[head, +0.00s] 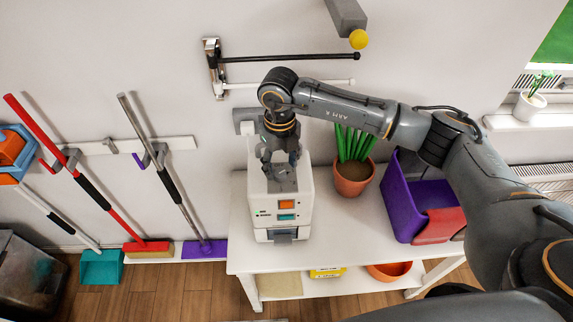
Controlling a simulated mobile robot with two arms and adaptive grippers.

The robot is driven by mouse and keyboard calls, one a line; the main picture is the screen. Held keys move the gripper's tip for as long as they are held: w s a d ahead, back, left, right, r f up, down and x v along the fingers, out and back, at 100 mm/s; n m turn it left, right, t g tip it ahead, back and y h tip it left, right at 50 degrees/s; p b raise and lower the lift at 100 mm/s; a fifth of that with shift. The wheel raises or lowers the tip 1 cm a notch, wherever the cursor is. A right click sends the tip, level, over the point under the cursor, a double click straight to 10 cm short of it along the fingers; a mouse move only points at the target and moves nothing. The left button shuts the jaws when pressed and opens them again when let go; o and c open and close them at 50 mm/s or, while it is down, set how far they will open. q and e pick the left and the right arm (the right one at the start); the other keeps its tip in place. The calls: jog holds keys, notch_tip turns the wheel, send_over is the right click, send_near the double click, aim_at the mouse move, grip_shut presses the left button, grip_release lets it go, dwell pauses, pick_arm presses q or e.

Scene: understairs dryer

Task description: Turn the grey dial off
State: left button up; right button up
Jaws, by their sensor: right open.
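A white box-shaped appliance (263,212) stands on the white table. I cannot make out the grey dial clearly; the fingers cover that part of the appliance. My left gripper is not in view.
The white table (330,256) also holds a potted plant (353,180) and a purple bin (400,205) with a red part, right of the appliance. A wall rack (213,65) with rods is above. Brooms (165,175) hang on the left.

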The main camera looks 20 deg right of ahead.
jog(key=shift+a+f, duration=0.15)
jog(key=shift+f, duration=0.75)
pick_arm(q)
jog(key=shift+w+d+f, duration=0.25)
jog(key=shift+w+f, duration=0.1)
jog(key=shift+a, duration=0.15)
pick_arm(e)
jog(key=shift+s, duration=0.1)
jog(key=shift+c, duration=0.2)
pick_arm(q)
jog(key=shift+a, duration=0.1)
pick_arm(e)
grip_shut()
jog(key=shift+f+n+b, duration=0.15)
jog(key=shift+n+b, duration=0.25)
jog(key=shift+b, duration=0.55)
jog(key=n+b, duration=0.8)
jog(key=b, duration=0.4)
jog(key=shift+f, duration=0.15)
pick_arm(q)
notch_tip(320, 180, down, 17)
jog(key=b, duration=0.3)
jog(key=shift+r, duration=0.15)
pick_arm(e)
jog(key=shift+r+n, duration=0.2)
jog(key=shift+n, duration=1.4)
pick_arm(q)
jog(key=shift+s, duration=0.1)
pick_arm(e)
jog(key=shift+s, duration=0.1)
